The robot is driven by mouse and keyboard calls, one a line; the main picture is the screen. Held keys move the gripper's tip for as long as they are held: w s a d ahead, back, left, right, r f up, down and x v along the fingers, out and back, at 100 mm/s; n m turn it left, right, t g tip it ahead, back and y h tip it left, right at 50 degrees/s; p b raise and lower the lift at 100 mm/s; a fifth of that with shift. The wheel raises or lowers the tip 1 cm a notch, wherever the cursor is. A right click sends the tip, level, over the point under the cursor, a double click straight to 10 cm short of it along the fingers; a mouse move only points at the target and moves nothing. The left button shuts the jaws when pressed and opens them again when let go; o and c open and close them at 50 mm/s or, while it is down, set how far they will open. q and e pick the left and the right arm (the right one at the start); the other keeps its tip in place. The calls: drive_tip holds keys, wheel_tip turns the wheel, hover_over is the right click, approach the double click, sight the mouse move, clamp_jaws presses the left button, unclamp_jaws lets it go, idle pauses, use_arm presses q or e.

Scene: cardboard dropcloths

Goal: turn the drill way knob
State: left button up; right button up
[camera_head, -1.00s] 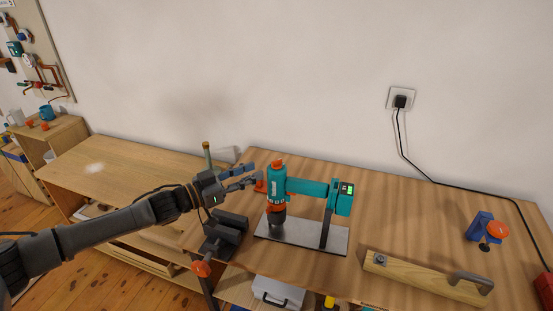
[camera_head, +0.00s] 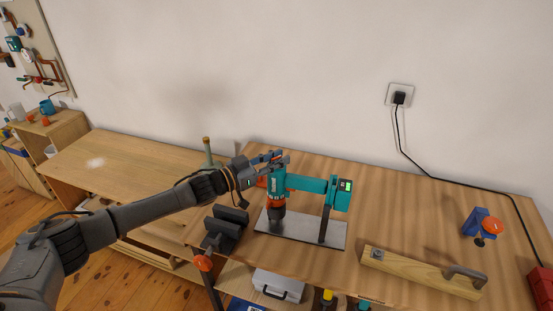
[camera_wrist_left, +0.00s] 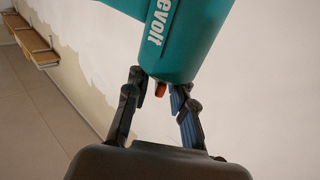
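The teal drill (camera_head: 305,184) stands upright on a flat metal plate on the workbench, with an orange collar and a dark chuck pointing down. My left gripper (camera_head: 277,158) is at the top of the drill, its fingers hiding the orange top seen there before. In the left wrist view, the teal drill body (camera_wrist_left: 182,38) fills the top centre. A small orange-red piece (camera_wrist_left: 160,89) shows between the two fingers of my left gripper (camera_wrist_left: 166,86). The fingers are apart, one on each side of it; contact is not clear. My right gripper is not in view.
A dark vise (camera_head: 226,228) with an orange handle is left of the drill on the bench (camera_head: 400,205). A wooden plane (camera_head: 420,273) and a blue clamp with an orange knob (camera_head: 482,224) are at the right. A black cable runs from the wall socket (camera_head: 399,96).

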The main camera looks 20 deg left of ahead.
use_arm(q)
drive_tip(key=shift+f+n+t+y, duration=0.1)
drive_tip(key=shift+n+t+y, duration=0.45)
drive_tip(key=shift+y, duration=0.25)
clamp_jaws()
drive_tip(key=shift+s+d+n+t+y, duration=0.1)
drive_tip(key=shift+n+t+y, duration=0.25)
drive_tip(key=shift+n+y, duration=0.35)
drive_tip(key=shift+n+t+y+p, duration=0.95)
drive_tip(key=shift+n+y, duration=0.7)
drive_tip(key=shift+y, duration=0.85)
drive_tip(key=shift+n+y, duration=0.9)
drive_tip(key=shift+y, duration=1)
drive_tip(key=o, duration=0.6)
unclamp_jaws()
drive_tip(key=shift+o, duration=0.2)
